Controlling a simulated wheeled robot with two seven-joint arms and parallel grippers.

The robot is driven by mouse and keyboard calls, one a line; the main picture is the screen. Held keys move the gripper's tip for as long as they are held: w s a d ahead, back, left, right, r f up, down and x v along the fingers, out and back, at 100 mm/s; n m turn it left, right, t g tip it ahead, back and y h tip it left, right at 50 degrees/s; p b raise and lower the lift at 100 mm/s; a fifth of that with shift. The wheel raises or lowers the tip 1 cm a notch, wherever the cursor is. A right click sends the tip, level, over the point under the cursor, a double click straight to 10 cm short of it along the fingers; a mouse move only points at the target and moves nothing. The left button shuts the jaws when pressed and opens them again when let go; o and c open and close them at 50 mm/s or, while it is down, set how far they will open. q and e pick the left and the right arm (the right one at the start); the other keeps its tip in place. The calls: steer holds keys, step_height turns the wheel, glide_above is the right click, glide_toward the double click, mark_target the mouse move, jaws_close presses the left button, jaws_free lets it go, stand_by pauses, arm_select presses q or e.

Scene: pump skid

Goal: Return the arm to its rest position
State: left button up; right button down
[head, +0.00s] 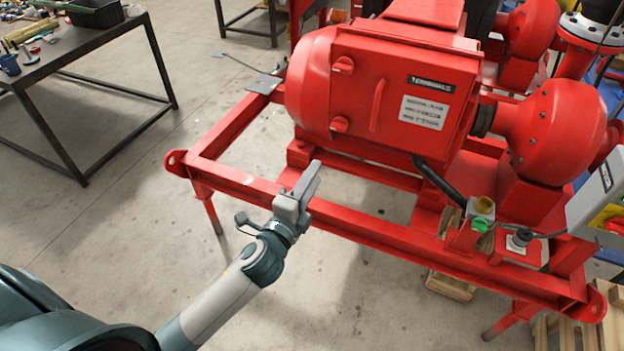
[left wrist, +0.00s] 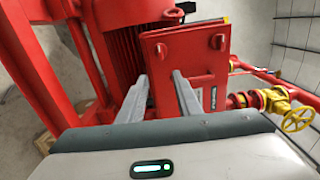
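My left gripper (head: 312,178) is grey and stands in front of the near rail of the red pump skid (head: 350,222) in the head view. In the left wrist view its two fingers (left wrist: 160,82) are apart with nothing between them, so it is open and empty. The left arm reaches in from the lower left. The red terminal box (head: 400,95) with its red handle lies beyond the gripper; the box also shows past the fingers in the left wrist view (left wrist: 190,50). My right gripper is not in view.
A dark table (head: 115,42) with tools and a black bin (head: 95,12) stands at the upper left. Wooden pallets (head: 452,286) lie below. Floor between table and skid is clear.

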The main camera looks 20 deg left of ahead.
arm_select(q)
steer(key=shift+f, duration=0.1)
stand_by(0.4)
step_height(320, 180, down, 23)
steer(key=s+a+n+g, duration=0.2)
steer(key=n+g, duration=0.2)
steer(key=g, duration=0.1)
steer(key=s+a+f+n+g, duration=0.1)
steer(key=s+f+n+g, duration=0.1)
steer(key=s+f, duration=0.5)
steer(key=s+a+f+n+g, duration=0.1)
steer(key=s+f+g, duration=0.15)
steer(key=f, duration=0.95)
steer(key=s+f+n+g, duration=0.3)
steer(key=s+f+n, duration=0.1)
steer(key=s+f, duration=1.1)
steer(key=s+f+n+g, duration=0.2)
steer(key=s+f, duration=0.2)
steer(key=s, duration=0.9)
steer(key=s+f+n+g+b, duration=0.1)
steer(key=s+f+n+g, duration=0.1)
steer(key=s, duration=1.1)
step_height(320, 180, down, 3)
steer(key=shift+r+n+y, duration=0.1)
steer(key=shift+n+y, duration=0.2)
steer(key=shift+n, duration=0.3)
steer(key=shift+w+d+g, duration=0.1)
steer(key=shift+g, duration=0.15)
